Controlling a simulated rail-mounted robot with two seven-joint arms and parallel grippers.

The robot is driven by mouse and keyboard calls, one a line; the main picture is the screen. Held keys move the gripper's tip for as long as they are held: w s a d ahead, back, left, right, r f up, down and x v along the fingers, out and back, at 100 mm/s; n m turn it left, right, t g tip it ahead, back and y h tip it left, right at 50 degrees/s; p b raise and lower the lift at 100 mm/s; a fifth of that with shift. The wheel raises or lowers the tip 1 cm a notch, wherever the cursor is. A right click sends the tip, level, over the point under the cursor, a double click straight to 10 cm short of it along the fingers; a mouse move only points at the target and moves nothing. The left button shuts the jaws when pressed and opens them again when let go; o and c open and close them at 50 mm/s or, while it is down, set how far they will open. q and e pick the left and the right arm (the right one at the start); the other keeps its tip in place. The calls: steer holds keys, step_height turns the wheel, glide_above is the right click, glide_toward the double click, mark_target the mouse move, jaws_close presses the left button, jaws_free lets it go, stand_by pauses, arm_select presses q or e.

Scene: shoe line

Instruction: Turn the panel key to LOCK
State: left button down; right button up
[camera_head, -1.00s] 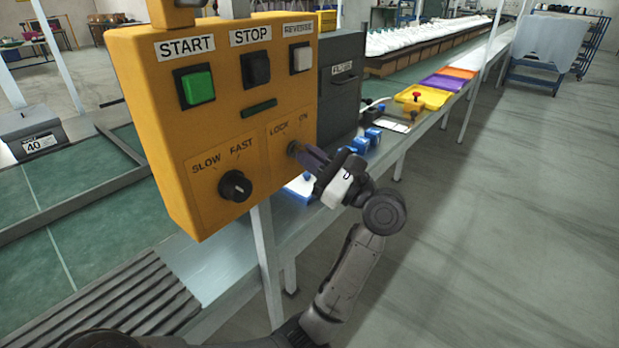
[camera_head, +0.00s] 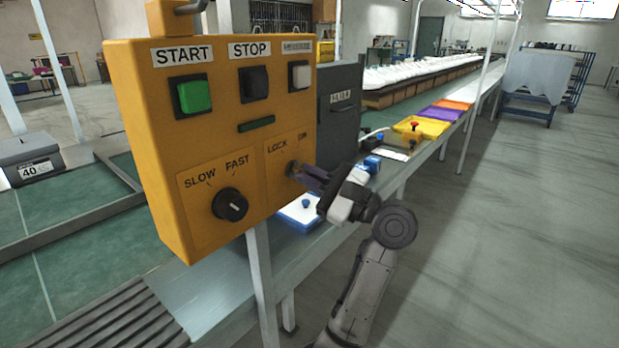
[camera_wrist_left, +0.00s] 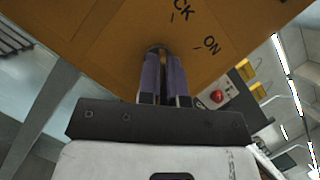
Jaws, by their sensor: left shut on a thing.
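The yellow control panel (camera_head: 214,130) fills the left middle of the head view. Its key switch (camera_head: 293,167) is at the lower right, below the words LOCK and ON. My left gripper (camera_head: 301,172) reaches it from the right, with its fingertips at the switch. In the left wrist view, the two purple fingers (camera_wrist_left: 163,78) are close together on the key (camera_wrist_left: 157,49), pointing at the panel face (camera_wrist_left: 110,35). The fingers hide most of the key, so its exact angle cannot be told. My right gripper is not in view.
A black speed knob (camera_head: 230,205) sits left of the key. Green (camera_head: 195,94), black (camera_head: 255,82) and white (camera_head: 300,75) buttons are above. The floor at right (camera_head: 500,240) is clear.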

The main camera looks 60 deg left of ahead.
arm_select(q)
steer(key=c, duration=1.3)
jaws_free()
steer(key=shift+w, duration=0.1)
steer(key=shift+p+v, duration=1.85)
steer(key=shift+v, duration=5.05)
